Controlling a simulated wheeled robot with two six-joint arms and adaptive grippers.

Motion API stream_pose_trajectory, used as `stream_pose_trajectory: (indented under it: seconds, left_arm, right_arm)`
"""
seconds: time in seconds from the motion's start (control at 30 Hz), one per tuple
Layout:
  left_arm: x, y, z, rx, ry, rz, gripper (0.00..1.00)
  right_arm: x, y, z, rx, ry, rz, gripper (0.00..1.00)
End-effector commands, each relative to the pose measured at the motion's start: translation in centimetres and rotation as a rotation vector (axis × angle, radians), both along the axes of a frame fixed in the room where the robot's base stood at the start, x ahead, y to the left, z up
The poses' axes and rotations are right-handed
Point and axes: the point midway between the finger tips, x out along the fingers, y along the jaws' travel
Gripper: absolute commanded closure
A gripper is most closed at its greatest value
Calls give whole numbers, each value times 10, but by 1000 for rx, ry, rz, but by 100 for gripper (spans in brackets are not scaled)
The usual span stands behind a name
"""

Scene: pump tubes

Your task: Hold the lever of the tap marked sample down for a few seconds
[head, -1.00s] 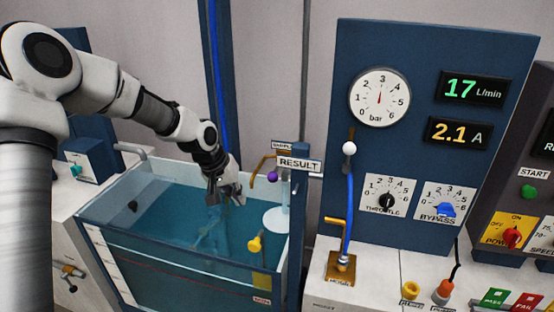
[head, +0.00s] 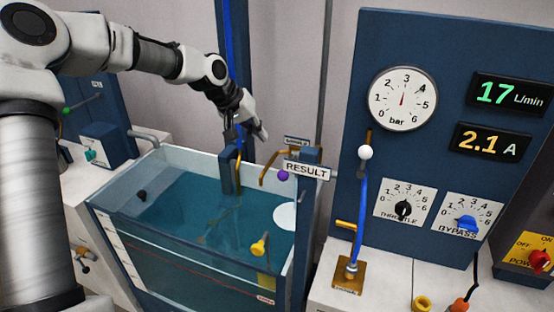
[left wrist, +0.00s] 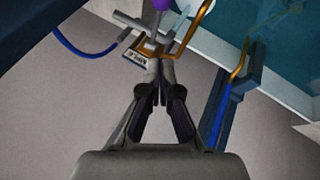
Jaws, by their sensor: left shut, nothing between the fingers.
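The sample tap, with its small label plate (head: 296,141), a bent brass tube (head: 266,168) and a purple ball (head: 283,175) on its lever, stands at the tank's back right corner in the head view. The RESULT sign partly covers it. In the left wrist view the purple ball (left wrist: 162,4) is cut by the top edge, above the label plate (left wrist: 140,57) and beside the brass tube (left wrist: 197,30). My left gripper (head: 262,134) is shut and empty, left of and slightly above the tap. Its fingertips (left wrist: 160,68) appear just below the label; contact cannot be told. My right gripper is out of view.
The glass tank (head: 118,222) of blue water lies below the left arm. The RESULT sign (head: 307,171) and a blue post stand close right of the tap.

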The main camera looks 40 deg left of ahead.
Motion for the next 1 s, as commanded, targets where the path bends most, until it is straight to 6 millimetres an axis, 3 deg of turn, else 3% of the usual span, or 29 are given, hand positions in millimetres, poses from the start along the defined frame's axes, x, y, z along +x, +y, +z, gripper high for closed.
stream_pose_trajectory:
  seconds: [0.3,0.5,1.0]
  left_arm:
    - [35,-15,-59,3,4,2,100]
    - [27,-32,-82,2,2,-1,100]
    - [24,-36,-96,2,1,1,100]
  right_arm:
    - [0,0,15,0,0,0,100]
    - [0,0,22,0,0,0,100]
    - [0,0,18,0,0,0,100]
